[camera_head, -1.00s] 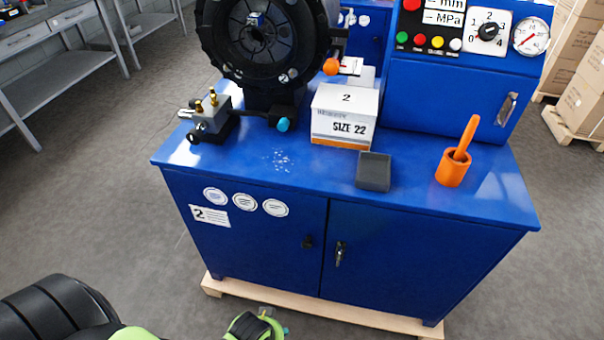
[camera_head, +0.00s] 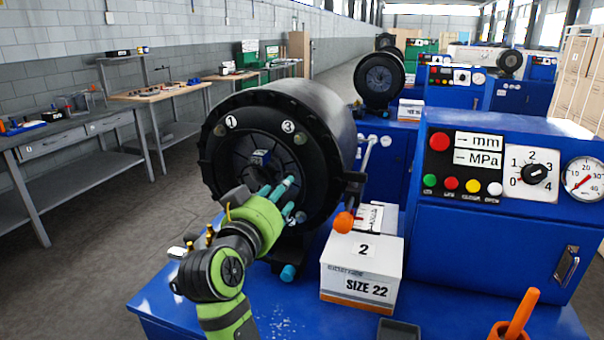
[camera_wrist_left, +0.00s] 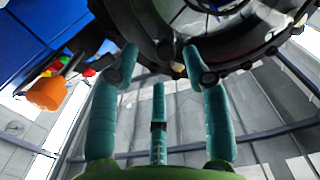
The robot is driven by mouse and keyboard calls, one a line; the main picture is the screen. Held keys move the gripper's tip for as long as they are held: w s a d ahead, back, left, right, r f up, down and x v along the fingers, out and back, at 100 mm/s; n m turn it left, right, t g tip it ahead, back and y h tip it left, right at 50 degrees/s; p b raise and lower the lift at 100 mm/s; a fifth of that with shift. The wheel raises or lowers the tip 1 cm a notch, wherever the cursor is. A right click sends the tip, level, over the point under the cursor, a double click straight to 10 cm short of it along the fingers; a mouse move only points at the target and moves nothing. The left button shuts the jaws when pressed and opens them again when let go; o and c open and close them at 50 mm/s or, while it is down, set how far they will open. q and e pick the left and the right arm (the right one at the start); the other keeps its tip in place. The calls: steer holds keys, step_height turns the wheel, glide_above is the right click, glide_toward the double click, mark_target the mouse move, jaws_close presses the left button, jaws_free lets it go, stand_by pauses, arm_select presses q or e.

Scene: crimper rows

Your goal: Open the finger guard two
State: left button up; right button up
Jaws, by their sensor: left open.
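The crimper's large black round head (camera_head: 330,110) stands on the blue bench; its front ring carries the numbers 1 and 3. I cannot tell which part is finger guard two; any number at the ring's lower right is hidden by my gripper. My left gripper (camera_head: 289,196), green with teal fingers, is in front of the ring's lower right. In the left wrist view, the open gripper (camera_wrist_left: 160,66) has its fingers spread just below the black ring (camera_wrist_left: 240,42), with nothing between them. Whether the fingertips touch the ring is unclear. My right gripper is not in view.
An orange knob (camera_head: 343,222) on a black bracket is to the right of my gripper. A white SIZE 22 box (camera_head: 360,272) sits below it. A blue control panel (camera_head: 500,245) stands at right, with an orange cup (camera_head: 500,332) in front. Open floor is at left.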

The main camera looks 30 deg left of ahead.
arm_select(q)
steer(key=shift+w+a+r+p, duration=0.1)
steer(key=shift+w+r+p, duration=0.1)
steer(key=shift+r, duration=0.25)
steer(key=shift+w+a+r+p, duration=0.1)
steer(key=shift+r+p, duration=0.05)
steer(key=shift+r, duration=0.3)
steer(key=p+x, duration=0.1)
steer(key=x, duration=0.3)
steer(key=shift+w+f, duration=0.15)
steer(key=shift+w, duration=0.2)
steer(key=c, duration=0.7)
jaws_close()
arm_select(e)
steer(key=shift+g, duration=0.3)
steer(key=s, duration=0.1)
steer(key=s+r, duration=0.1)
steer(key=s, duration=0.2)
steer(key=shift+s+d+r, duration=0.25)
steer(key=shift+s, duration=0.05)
